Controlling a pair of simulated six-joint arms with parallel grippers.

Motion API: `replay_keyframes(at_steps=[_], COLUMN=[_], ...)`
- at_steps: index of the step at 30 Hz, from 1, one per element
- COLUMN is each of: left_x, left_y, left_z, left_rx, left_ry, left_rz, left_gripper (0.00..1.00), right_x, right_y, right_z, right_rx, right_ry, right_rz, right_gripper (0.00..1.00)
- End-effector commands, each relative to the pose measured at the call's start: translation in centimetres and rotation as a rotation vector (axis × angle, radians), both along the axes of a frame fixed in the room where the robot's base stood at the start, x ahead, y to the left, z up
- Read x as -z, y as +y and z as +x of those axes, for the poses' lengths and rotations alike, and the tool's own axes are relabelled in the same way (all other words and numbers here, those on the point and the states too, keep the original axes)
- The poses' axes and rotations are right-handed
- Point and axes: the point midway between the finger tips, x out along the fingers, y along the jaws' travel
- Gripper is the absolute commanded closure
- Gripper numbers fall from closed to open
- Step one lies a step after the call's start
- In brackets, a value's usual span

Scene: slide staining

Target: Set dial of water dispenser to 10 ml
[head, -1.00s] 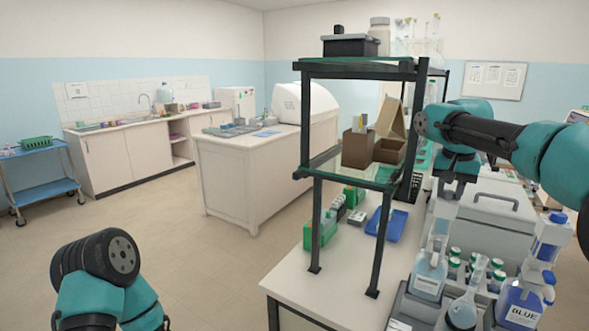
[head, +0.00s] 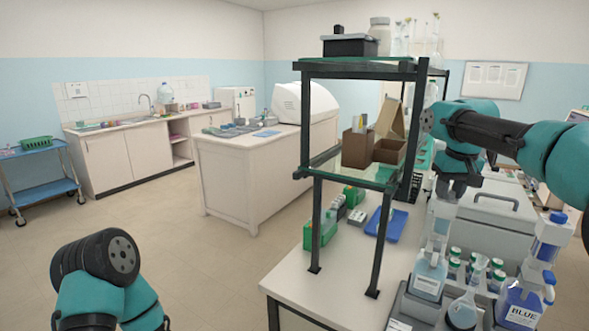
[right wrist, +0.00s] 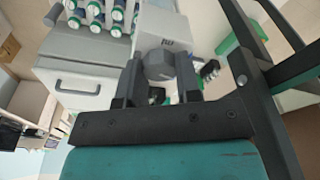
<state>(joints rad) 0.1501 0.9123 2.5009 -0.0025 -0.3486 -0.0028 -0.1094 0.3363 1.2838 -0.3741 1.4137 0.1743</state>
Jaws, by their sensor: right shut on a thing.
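The water dispenser (head: 430,275) is a labelled bottle with clear liquid and a pale tall top, standing at the front right of the bench. My right gripper (head: 449,196) is at the dispenser's top. In the right wrist view its two dark fingers are on either side of a grey, faceted dial (right wrist: 158,66) and shut on it. The marks near the dial are too small to read, so its setting cannot be told. My left arm shows at the lower left of the head view, but its gripper is out of the picture.
A blue-labelled bottle (head: 522,300) and a flask (head: 464,310) stand close to the dispenser. Several green-capped vials (head: 454,268) sit behind them. A black-framed shelf (head: 316,225) rises to the left. A grey lidded box (head: 495,210) is behind.

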Motion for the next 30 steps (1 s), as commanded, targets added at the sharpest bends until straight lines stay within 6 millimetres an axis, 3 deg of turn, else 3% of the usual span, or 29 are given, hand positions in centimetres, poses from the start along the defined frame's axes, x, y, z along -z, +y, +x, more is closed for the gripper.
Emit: replay_keyframes(at_steps=[11, 21, 29, 30], left_x=[0.0, 0.0, 0.0, 0.0], left_y=[0.0, 0.0, 0.0, 0.0], left_z=[0.0, 0.0, 0.0, 0.0], left_rx=[0.0, 0.0, 0.0, 0.0], left_ry=[0.0, 0.0, 0.0, 0.0], left_rz=[0.0, 0.0, 0.0, 0.0], left_gripper=[0.57, 0.57, 0.57, 0.57], right_x=[0.07, 0.08, 0.07, 0.07], right_y=[0.01, 0.0, 0.01, 0.01], right_z=[0.01, 0.01, 0.01, 0.01], right_rx=[-0.028, -0.253, -0.28, -0.28], right_ry=[0.002, 0.002, 0.002, 0.002], right_rz=[0.001, 0.001, 0.001, 0.001], right_gripper=[0.78, 0.78, 0.78, 0.67])
